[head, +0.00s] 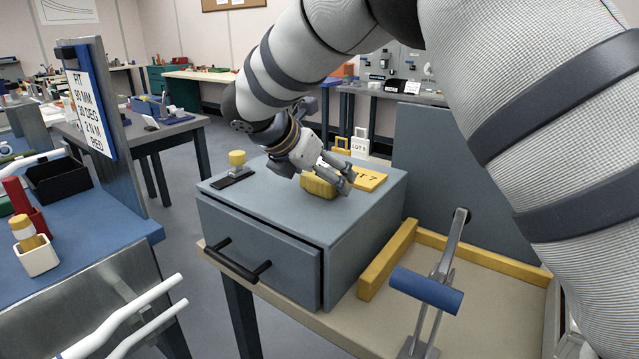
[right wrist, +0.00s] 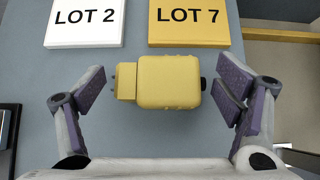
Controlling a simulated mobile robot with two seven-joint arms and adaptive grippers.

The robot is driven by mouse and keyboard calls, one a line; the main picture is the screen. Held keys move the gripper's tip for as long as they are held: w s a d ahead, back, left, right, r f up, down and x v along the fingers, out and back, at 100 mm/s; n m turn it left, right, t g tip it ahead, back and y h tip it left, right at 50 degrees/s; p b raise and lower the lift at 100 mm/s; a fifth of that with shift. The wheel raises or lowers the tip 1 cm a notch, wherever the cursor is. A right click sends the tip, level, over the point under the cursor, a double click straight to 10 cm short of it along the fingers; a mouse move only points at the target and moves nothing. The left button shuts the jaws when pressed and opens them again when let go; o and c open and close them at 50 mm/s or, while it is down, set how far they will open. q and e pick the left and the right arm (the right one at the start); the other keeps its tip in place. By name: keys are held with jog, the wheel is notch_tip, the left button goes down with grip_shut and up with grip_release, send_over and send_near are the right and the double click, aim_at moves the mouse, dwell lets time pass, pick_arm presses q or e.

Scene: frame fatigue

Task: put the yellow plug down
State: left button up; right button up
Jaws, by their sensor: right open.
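The yellow plug (head: 318,187) lies on its side on top of the grey drawer box (head: 272,213). In the right wrist view the plug (right wrist: 172,80) is between the spread fingers of my right gripper (right wrist: 163,92), with a gap on each side. It lies just in front of the yellow LOT 7 plate (right wrist: 189,22), beside the plate and not on it. The white LOT 2 plate (right wrist: 86,22) is to its left. In the head view my right gripper (head: 341,178) is low over the box and partly hides the plug. My left gripper is not in view.
A yellow knob-like piece (head: 237,161) and a flat black item (head: 233,178) sit on the box's left rear. A toggle clamp with a blue handle (head: 427,288) stands at the right on the bench. Yellow rails (head: 388,260) border the bench area. The drawer's black handle (head: 238,262) faces forward.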

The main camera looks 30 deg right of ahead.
jog(key=shift+w+d+f, duration=0.1)
jog(key=shift+d+f, duration=0.15)
jog(key=c, duration=1.3)
jog(key=shift+r, duration=0.1)
